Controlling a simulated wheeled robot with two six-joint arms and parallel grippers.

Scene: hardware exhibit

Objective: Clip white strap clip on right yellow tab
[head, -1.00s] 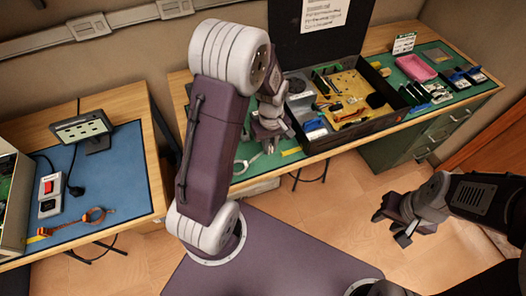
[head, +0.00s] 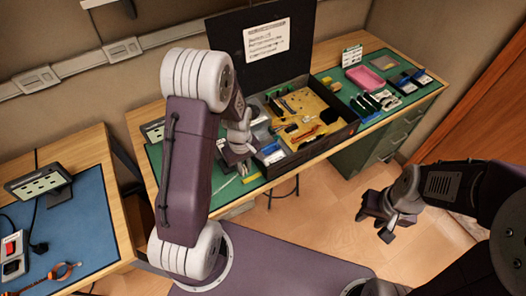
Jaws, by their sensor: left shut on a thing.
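My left gripper (head: 245,168) hangs over the front left part of the green mat (head: 228,197), beside the open case. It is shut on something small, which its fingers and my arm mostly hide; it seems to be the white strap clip. A thin white strand (head: 224,187) lies on the mat left of the gripper. A small yellow tab (head: 251,178) shows on the mat close to the fingertips, at the table's front edge. My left arm covers the mat further left, so any other tab there is hidden. My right gripper (head: 376,228) is open and empty above the floor.
A pink tray (head: 364,79) and several small parts lie at the far right. A blue-matted table (head: 80,222) with a power strip (head: 47,182) stands left.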

